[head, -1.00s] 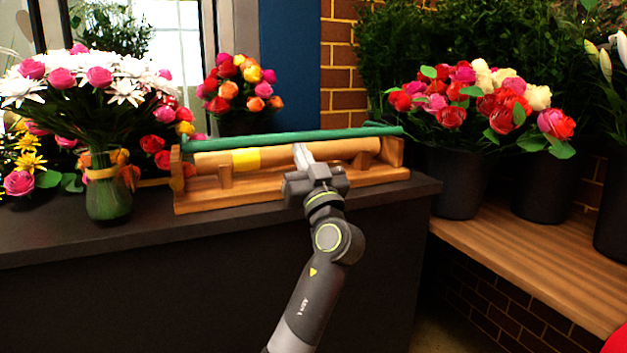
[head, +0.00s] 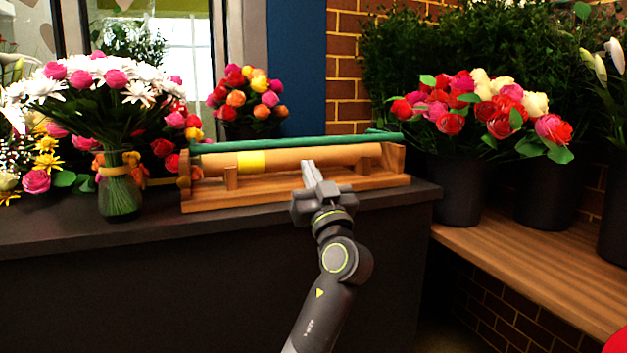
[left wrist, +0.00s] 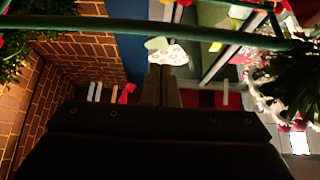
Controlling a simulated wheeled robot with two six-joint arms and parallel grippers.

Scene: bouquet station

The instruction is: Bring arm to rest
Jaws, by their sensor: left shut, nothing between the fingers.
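My left gripper (head: 311,174) is shut and empty. In the head view it stands in front of the wooden rack (head: 300,187) on the dark counter, with its fingertips overlapping the rack's front in the picture. In the left wrist view the two fingers (left wrist: 161,84) are together with nothing between them. The rack carries a brown paper roll (head: 310,156) with a yellow band (head: 251,162) and a green rod (head: 290,144) behind it. My right gripper is in neither view.
A glass vase (head: 120,192) with a bouquet stands on the counter (head: 180,250) left of the rack. More flowers (head: 249,97) stand behind. Black buckets (head: 452,190) of roses stand on a wooden bench (head: 530,260) at the right. The counter's front edge is clear left of my arm.

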